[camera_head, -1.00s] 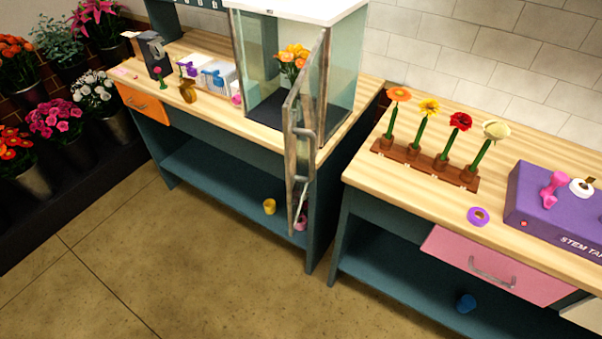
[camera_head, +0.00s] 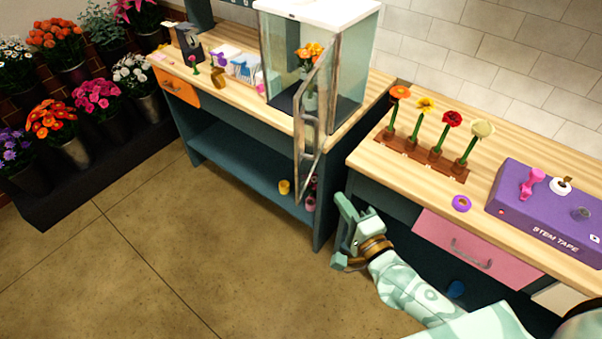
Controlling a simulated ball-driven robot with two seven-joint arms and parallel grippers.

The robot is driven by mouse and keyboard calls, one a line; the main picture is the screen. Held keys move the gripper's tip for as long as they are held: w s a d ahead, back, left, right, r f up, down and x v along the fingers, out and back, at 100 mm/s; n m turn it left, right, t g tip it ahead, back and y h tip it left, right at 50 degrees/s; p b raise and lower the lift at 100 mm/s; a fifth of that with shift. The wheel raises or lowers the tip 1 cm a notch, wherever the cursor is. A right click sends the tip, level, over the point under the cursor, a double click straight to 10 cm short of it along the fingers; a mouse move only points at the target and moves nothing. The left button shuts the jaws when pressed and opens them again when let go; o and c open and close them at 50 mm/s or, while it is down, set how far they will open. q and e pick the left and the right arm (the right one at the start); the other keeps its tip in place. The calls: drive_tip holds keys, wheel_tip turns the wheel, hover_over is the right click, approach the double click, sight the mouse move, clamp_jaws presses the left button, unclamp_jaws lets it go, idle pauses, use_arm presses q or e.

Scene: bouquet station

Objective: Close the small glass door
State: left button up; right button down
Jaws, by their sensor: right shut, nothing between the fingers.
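The small glass door (camera_head: 311,122) stands swung open from the glass cabinet (camera_head: 349,85), jutting out past the table's front edge. Its metal frame and handle face the room. Inside the cabinet is a vase of orange flowers (camera_head: 308,56), seen partly through the glass. My right gripper (camera_head: 344,229) is in the lower middle, to the right of and below the door, apart from it. It is shut and empty, in front of the gap between the two tables. My left gripper is out of view.
The right table holds a wooden rack (camera_head: 425,158) of several flowers, a purple stem tape box (camera_head: 548,212) and a purple tape roll (camera_head: 461,203). Its pink drawer (camera_head: 466,245) is shut. Flower buckets stand at the left. The floor (camera_head: 200,255) before the left table is clear.

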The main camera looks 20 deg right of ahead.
drive_tip(key=w, duration=0.3)
approach(300, 160)
drive_tip(key=w+d, duration=0.2)
drive_tip(key=w, duration=0.1)
drive_tip(key=shift+w+a+f, duration=0.15)
drive_tip(key=shift+w+a, duration=0.95)
drive_tip(key=shift+a, duration=0.1)
drive_tip(key=shift+w+a, duration=0.2)
drive_tip(key=shift+a, duration=0.15)
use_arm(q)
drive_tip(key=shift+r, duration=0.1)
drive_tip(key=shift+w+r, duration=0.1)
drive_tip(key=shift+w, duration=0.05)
